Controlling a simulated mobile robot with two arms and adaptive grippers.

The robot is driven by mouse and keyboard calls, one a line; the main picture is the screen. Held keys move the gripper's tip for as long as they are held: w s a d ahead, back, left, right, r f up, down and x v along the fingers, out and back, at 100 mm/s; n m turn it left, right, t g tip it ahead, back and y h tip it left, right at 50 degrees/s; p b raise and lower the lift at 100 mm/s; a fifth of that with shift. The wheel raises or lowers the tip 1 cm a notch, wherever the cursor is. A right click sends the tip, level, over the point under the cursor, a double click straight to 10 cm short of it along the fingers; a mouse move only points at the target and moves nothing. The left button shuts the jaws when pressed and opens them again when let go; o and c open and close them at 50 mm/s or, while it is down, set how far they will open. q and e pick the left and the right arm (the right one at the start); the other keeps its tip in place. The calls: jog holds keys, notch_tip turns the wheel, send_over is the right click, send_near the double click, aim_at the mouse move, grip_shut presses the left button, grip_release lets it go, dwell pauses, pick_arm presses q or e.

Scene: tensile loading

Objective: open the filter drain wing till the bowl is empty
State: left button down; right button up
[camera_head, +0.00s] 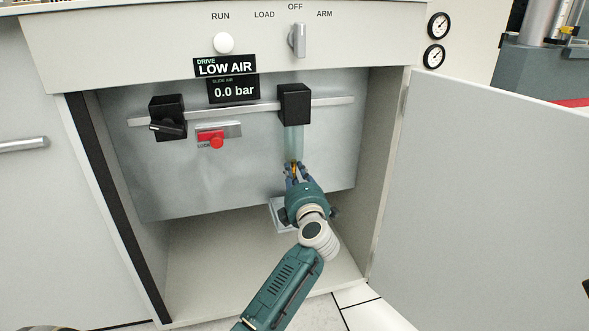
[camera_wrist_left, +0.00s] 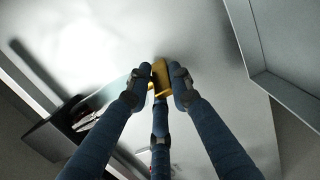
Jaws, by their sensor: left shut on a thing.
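The filter bowl (camera_head: 293,140) is a pale, see-through tube hanging under a black filter head (camera_head: 294,104) inside the open cabinet. The drain wing (camera_head: 294,168) is a small yellow-gold piece at the bowl's lower end. In the left wrist view, the yellow wing (camera_wrist_left: 160,75) sits between the fingertips. My left gripper (camera_head: 297,174) reaches up from below and is shut on the wing; its fingers (camera_wrist_left: 161,84) touch it from both sides. The gripper partly hides the wing and the bowl's bottom. I cannot tell the liquid level in the bowl. My right gripper is not in view.
A display reads 0.0 bar (camera_head: 233,89) beneath a LOW AIR sign (camera_head: 224,66). A black valve (camera_head: 167,117) and a red lockout knob (camera_head: 216,141) are to the left on the back panel. A light tray (camera_head: 284,214) lies below. The cabinet door (camera_head: 480,200) stands open right.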

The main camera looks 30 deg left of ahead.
pick_arm(q)
jog(key=shift+d+f+g+y, duration=0.1)
jog(key=shift+f+g+y, duration=0.2)
jog(key=shift+g, duration=0.1)
jog(key=c, duration=1.6)
grip_release()
jog(key=shift+c, duration=0.2)
jog(key=shift+r, duration=0.1)
jog(key=v, duration=1.2)
